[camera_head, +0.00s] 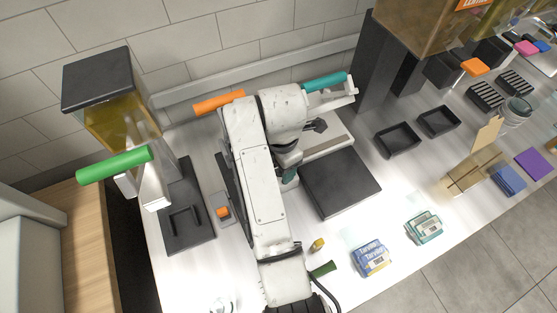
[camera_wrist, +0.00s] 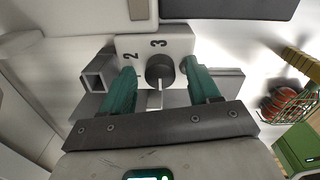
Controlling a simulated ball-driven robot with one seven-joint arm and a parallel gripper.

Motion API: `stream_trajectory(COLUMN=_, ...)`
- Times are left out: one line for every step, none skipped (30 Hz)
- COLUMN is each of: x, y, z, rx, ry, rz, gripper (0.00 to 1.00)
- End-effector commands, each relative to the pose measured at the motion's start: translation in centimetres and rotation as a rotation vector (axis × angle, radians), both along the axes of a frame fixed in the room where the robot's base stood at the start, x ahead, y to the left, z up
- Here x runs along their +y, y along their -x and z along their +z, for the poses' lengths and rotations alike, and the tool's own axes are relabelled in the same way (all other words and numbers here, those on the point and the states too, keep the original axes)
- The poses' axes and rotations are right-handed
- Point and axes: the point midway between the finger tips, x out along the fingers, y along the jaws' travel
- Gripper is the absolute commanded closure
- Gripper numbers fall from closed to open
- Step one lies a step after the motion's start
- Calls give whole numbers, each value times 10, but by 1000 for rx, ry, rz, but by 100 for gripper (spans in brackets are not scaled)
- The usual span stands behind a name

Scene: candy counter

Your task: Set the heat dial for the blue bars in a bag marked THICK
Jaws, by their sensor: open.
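In the wrist view a dark round dial (camera_wrist: 159,67) with a pale line on it sits on a white plate (camera_wrist: 128,45) marked 2 and 3. My gripper (camera_wrist: 161,88) is open, with one teal finger on each side of the dial; whether they touch it I cannot tell. In the head view my gripper (camera_head: 289,175) is mostly hidden by my arm, beside the machine with a black plate (camera_head: 340,184) and a teal handle (camera_head: 325,83). A stack of blue bars (camera_head: 371,260) lies on the counter. I cannot read the word THICK anywhere.
Teal-banded packs (camera_head: 424,228) lie right of the blue bars. Black trays (camera_head: 398,139) stand farther back. A dispenser with a green handle (camera_head: 114,165) stands at left. In the wrist view a wire basket (camera_wrist: 288,103) is at right. Bare counter lies around the packs.

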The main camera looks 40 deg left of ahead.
Motion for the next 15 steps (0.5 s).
stream_trajectory(x=0, y=0, z=0, rx=0, ry=0, rz=0, gripper=39)
stream_trajectory(x=0, y=0, z=0, rx=0, ry=0, rz=0, gripper=39)
stream_trajectory(x=0, y=0, z=0, rx=0, ry=0, rz=0, gripper=39)
stream_trajectory(x=0, y=0, z=0, rx=0, ry=0, rz=0, gripper=40)
stream_trajectory(x=0, y=0, z=0, rx=0, ry=0, rz=0, gripper=43)
stream_trajectory(x=0, y=0, z=0, rx=0, ry=0, rz=0, gripper=47)
stream_trajectory(x=0, y=0, z=0, rx=0, ry=1, rz=0, gripper=50)
stream_trajectory(x=0, y=0, z=0, rx=0, ry=1, rz=0, gripper=52)
stream_trajectory(x=0, y=0, z=0, rx=0, ry=1, rz=0, gripper=56)
stream_trajectory(x=0, y=0, z=0, rx=0, ry=1, rz=0, gripper=59)
stream_trajectory(x=0, y=0, z=0, rx=0, ry=1, rz=0, gripper=62)
stream_trajectory(x=0, y=0, z=0, rx=0, ry=1, rz=0, gripper=66)
stream_trajectory(x=0, y=0, z=0, rx=0, ry=1, rz=0, gripper=69)
stream_trajectory(x=0, y=0, z=0, rx=0, ry=1, rz=0, gripper=72)
stream_trajectory(x=0, y=0, z=0, rx=0, ry=1, rz=0, gripper=75)
